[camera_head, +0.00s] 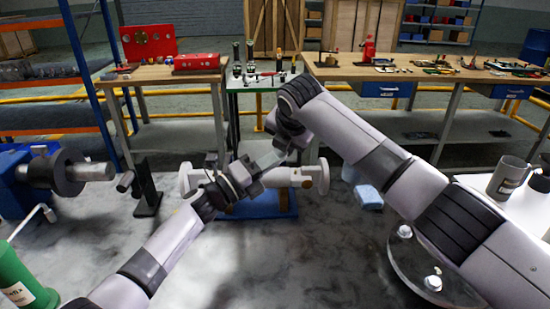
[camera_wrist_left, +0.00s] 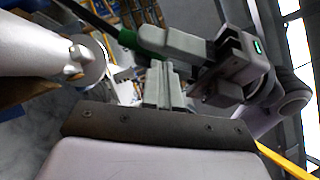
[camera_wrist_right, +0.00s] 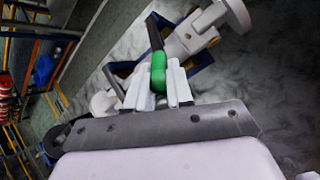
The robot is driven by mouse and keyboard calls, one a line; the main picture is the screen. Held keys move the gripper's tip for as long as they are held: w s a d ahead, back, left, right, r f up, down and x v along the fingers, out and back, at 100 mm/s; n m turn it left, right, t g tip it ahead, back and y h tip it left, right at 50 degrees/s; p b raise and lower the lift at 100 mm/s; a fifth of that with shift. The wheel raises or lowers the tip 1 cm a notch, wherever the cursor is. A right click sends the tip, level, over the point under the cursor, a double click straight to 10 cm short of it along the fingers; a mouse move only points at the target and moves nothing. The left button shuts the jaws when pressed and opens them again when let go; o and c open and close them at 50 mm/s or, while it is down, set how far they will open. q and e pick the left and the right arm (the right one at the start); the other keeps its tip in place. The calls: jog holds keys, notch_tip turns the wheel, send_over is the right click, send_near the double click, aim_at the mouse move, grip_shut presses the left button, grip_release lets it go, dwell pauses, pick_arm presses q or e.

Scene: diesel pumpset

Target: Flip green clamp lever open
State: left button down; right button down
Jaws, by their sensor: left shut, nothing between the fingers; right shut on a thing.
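The clamp lever shows a green section with a black bar running from it. The green lever (camera_wrist_right: 158,72) sits between the fingers of my right gripper (camera_wrist_right: 158,88) in the right wrist view, and the gripper is shut on it. It also shows in the left wrist view (camera_wrist_left: 127,39) at the right gripper's fingertips. My left gripper (camera_wrist_left: 165,88) is shut and empty, its fingers just below the right gripper's fingers in that view. In the head view the two grippers meet over the white pipe, and the lever is hidden there.
The white flanged pipe (camera_head: 308,178) rests on a blue stand (camera_head: 262,206). A dark shaft on a blue machine (camera_head: 65,172) stands left. A green cylinder (camera_head: 18,278) is at lower left. Workbenches (camera_head: 165,72) with tools line the back.

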jog(key=shift+a, duration=0.2)
pick_arm(q)
jog(key=shift+w+a+r+n+t+y, duration=0.15)
jog(key=shift+w+r+n+t+y, duration=0.2)
jog(key=shift+w+r, duration=0.45)
pick_arm(e)
jog(key=shift+s+a+f, duration=0.15)
jog(key=c, duration=1.1)
grip_release()
jog(key=shift+o, duration=0.4)
jog(key=shift+s, duration=0.1)
pick_arm(q)
jog(key=shift+s+d+r, duration=0.1)
jog(key=shift+s+d, duration=0.05)
jog(key=shift+d, duration=0.1)
pick_arm(e)
jog(key=shift+d, duration=0.2)
